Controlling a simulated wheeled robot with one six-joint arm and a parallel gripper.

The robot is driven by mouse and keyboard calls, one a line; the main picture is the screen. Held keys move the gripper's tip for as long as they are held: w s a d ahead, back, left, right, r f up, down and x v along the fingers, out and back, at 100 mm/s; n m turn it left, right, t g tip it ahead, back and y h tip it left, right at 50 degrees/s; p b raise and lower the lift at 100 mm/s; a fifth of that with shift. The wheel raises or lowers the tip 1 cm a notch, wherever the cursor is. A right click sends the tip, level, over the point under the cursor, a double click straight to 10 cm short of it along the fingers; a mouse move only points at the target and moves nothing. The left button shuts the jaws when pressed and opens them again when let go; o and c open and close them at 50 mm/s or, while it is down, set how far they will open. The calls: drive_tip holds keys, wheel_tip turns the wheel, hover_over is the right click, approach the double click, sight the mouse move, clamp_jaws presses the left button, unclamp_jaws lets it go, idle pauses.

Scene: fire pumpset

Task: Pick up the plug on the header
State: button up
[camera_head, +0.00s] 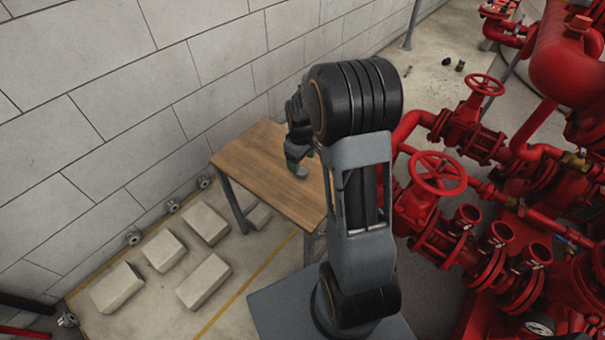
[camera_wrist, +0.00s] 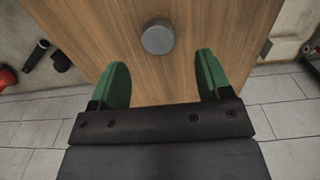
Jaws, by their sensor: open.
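My gripper (camera_head: 298,162) hangs over the wooden table in the head view, partly hidden behind my own arm. In the wrist view my gripper (camera_wrist: 162,76) has its two green fingers wide apart with nothing between them. A small grey round piece (camera_wrist: 157,38) sits on the wooden tabletop, ahead of the fingers and roughly centred between them. I cannot tell whether it is the plug. A large red header pipe (camera_head: 570,65) stands at the upper right of the head view, with a small dark fitting (camera_head: 578,24) on top, too small to identify.
The wooden table (camera_head: 243,150) stands near the block wall. Several pale blocks (camera_head: 163,250) lie on the floor to its left. Red pipework with handwheels (camera_head: 437,172) crowds the right side. Small items (camera_head: 447,62) lie on the far floor.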

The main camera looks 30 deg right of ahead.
sight(302, 171)
drive_tip(key=shift+w+d+f+b, duration=0.1)
drive_tip(key=shift+f+b, duration=0.75)
drive_tip(key=shift+f, duration=1.95)
drive_tip(key=c, duration=1)
drive_tip(key=shift+r, duration=0.1)
